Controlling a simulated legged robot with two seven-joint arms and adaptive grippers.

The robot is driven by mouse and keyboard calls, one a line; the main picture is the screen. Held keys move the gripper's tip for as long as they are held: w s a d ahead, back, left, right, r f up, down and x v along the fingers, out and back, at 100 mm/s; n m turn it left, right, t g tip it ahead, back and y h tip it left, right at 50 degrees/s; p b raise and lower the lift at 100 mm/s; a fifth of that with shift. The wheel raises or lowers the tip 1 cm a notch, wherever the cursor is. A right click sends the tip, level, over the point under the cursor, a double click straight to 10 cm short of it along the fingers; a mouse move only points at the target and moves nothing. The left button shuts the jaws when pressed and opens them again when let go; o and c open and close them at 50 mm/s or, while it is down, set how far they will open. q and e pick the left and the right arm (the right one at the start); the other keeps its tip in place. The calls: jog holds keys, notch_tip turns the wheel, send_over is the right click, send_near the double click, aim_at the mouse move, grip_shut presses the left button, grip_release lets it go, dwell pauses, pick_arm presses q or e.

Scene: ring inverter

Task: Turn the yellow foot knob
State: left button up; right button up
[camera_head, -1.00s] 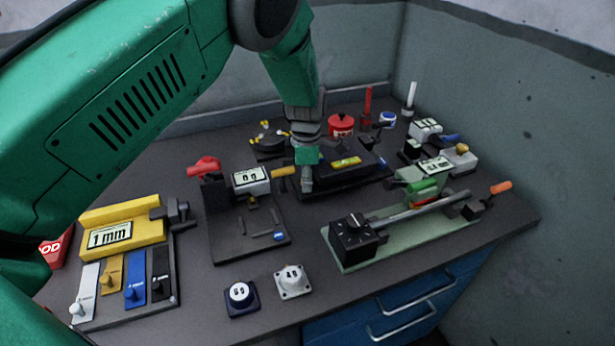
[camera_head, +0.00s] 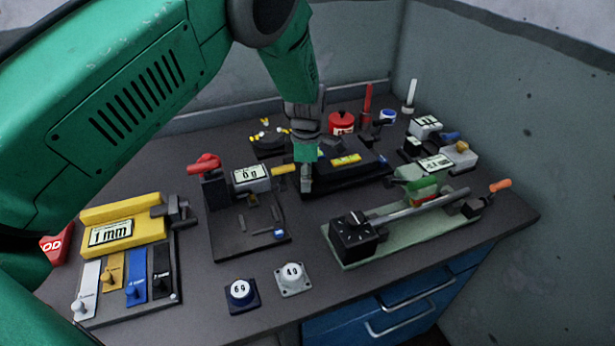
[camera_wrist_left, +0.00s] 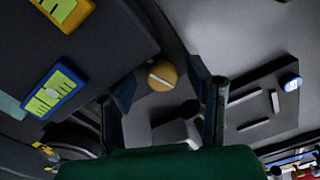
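The yellow foot knob (camera_wrist_left: 162,76) is a round yellow cap with a pale slot line, seen in the left wrist view. In the head view a yellow knob or handle (camera_head: 284,169) sticks out to the right of the device with the "0 g" display (camera_head: 251,174). My left gripper (camera_head: 306,180) hangs close to its right, pointing down. In the left wrist view its two fingers stand open on either side of the knob, with visible gaps, so no grip shows. My right gripper is in neither view.
A black device with a yellow display (camera_head: 346,160) lies just right of my gripper. A green-based device (camera_head: 400,226) is at front right, and the yellow "1 mm" device (camera_head: 122,230) at left. Two small dial blocks (camera_head: 241,293) stand at the front edge. A wall (camera_head: 520,130) bounds the right.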

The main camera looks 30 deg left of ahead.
pick_arm(q)
jog(key=shift+r, duration=0.2)
notch_tip(320, 180, up, 12)
jog(key=shift+f, duration=0.25)
